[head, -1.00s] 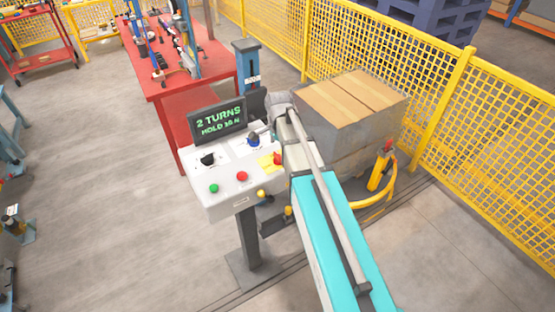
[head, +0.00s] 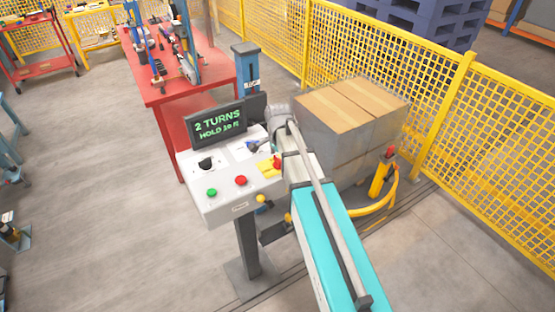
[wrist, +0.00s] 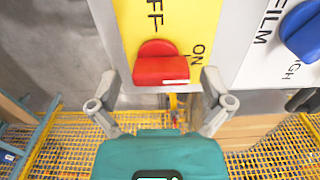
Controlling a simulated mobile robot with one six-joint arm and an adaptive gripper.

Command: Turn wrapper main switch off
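The wrapper main switch is a red rotary knob (wrist: 161,65) on a yellow plate (wrist: 185,18). OFF lettering is left of it and ON lettering right. A pale mark shows at the handle's right end, on the ON side. In the head view, the red knob (head: 277,162) sits at the panel's right edge, beside my arm. My gripper (wrist: 159,85) is open, its fingers apart on either side of the knob in the wrist view. Nothing is between them that they grip; contact cannot be told. In the head view my arm hides most of the gripper.
The control panel (head: 215,188) has green and red buttons, a black knob and a blue knob (wrist: 300,32). Its screen (head: 218,124) reads "2 TURNS". A wrapped box stack (head: 350,115) stands behind my arm. A yellow mesh fence (head: 440,120) runs behind it.

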